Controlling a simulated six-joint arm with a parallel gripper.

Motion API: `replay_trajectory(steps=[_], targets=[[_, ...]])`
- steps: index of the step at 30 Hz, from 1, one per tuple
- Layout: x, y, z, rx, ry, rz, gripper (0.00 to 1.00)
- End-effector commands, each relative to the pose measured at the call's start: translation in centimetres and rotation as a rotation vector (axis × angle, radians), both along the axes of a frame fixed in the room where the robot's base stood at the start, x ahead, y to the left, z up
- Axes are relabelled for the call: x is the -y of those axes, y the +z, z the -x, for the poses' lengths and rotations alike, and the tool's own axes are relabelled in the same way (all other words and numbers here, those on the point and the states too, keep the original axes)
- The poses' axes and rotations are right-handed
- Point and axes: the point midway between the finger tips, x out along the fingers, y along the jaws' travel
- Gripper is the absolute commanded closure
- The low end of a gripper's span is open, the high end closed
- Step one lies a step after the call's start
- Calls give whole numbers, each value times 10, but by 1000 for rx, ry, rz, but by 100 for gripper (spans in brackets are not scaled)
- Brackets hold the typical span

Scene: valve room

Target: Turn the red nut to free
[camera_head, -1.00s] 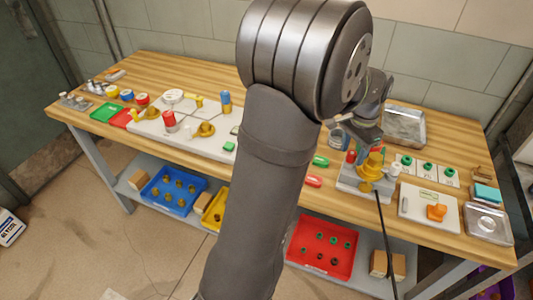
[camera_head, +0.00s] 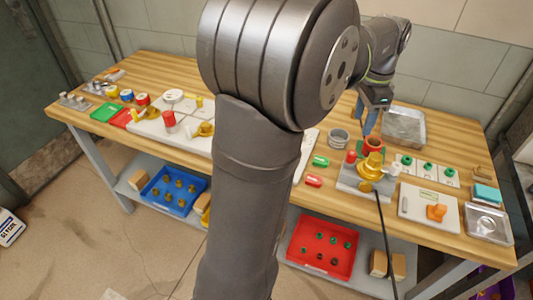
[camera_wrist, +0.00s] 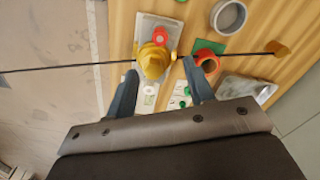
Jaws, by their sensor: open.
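A small red piece, which looks like the red nut (camera_head: 351,156), sits at the left of a grey fixture plate (camera_head: 349,184). In the wrist view the red nut (camera_wrist: 159,38) shows a pale centre, just past the brass valve body (camera_wrist: 153,62). The brass valve body (camera_head: 371,165) stands on the same plate. My gripper (camera_head: 367,131) is above the bench behind the fixture, its blue fingers pointing down. In the wrist view my gripper (camera_wrist: 159,68) has its fingers spread apart with nothing held. My arm hides the bench's middle.
A red-orange cup (camera_head: 374,143) stands close behind the valve, near my fingers. A grey ring (camera_head: 339,136) is left of it, a metal tray (camera_head: 403,127) right. Green (camera_head: 320,161) and red (camera_head: 313,181) labels lie left of the fixture. A dark cable (camera_head: 381,225) hangs over the bench front.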

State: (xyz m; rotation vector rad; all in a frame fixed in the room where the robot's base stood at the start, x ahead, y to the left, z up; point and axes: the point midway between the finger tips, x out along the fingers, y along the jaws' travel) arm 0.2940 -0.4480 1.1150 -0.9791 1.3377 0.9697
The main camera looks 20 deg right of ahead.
Motion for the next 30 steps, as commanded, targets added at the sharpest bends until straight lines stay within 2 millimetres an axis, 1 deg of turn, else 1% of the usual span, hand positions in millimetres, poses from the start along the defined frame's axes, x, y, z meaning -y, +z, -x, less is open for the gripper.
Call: replay_trajectory(steps=[1,3,9,11,23,24,30], targets=[[1,11,0,2,0,4,51],[1,25,0,2,0,4,51],[0,62,0,2,-12,1,51],[1,61,1,-1,-77,-1,51],[5,69,2,-6,-471,-4,51],[4,59,3,-10,-477,-9,51],[4,18,3,-10,-474,-9,51]])
